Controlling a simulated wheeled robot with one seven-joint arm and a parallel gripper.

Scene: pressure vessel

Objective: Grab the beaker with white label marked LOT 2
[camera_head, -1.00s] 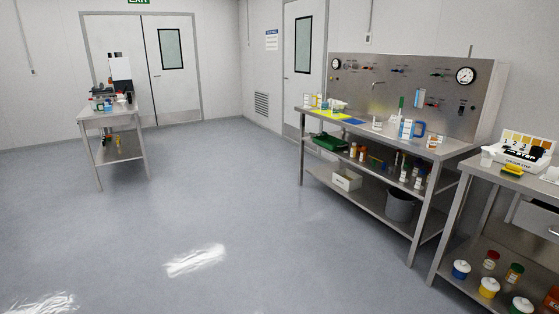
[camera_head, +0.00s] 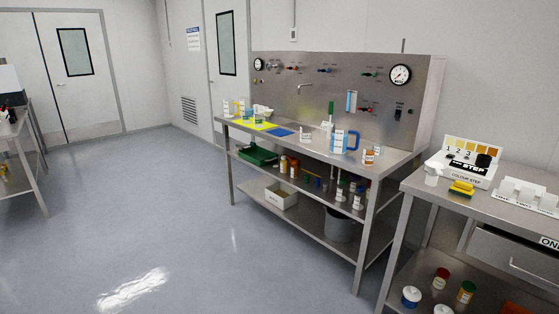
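Several small labelled vessels stand on the top of the steel bench (camera_head: 310,155) with the gauge panel. At its left end, small containers (camera_head: 237,106) stand by a yellow mat (camera_head: 250,124) and a blue mat (camera_head: 280,132). Toward its right end are a large clear jug with a blue handle (camera_head: 345,141) and a white-labelled brown bottle (camera_head: 369,156). The label writing is too small to read, so I cannot tell which vessel is the LOT 2 beaker. My gripper is not in view.
The lower shelves hold a green tray (camera_head: 257,155), a white box (camera_head: 281,195) and a grey bin (camera_head: 341,225). A second bench (camera_head: 500,205) at right carries a colour-step stand (camera_head: 470,163). The floor (camera_head: 190,220) in front is clear.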

